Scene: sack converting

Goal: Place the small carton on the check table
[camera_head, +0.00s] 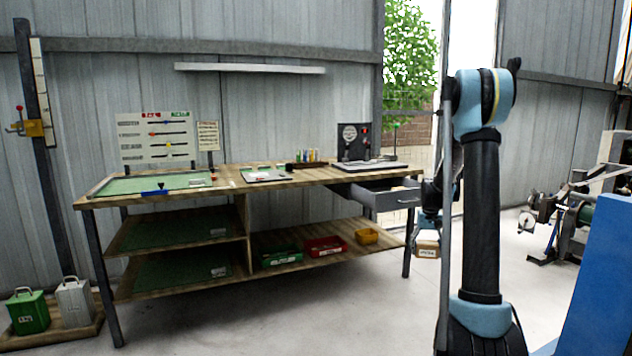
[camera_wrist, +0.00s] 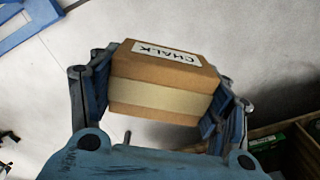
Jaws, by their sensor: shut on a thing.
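The small carton (camera_wrist: 160,90) is a brown box with a pale band and a white label reading CHALK. My gripper (camera_wrist: 158,100) is shut on it, with one finger on each side, in the wrist view. In the head view the carton (camera_head: 427,245) hangs from my gripper (camera_head: 428,232) above the floor, beside the table's right end. The check table (camera_head: 228,182) is a wooden workbench with a green mat (camera_head: 130,185) at its left and lower shelves. My arm's links partly hide the gripper.
A drawer (camera_head: 395,195) stands open at the table's right end, near my gripper. A tray (camera_head: 265,174), bottles (camera_head: 306,158) and a scale-like device (camera_head: 370,165) are on the top. Green, red (camera_head: 325,246) and yellow (camera_head: 367,236) bins sit on the lower shelf.

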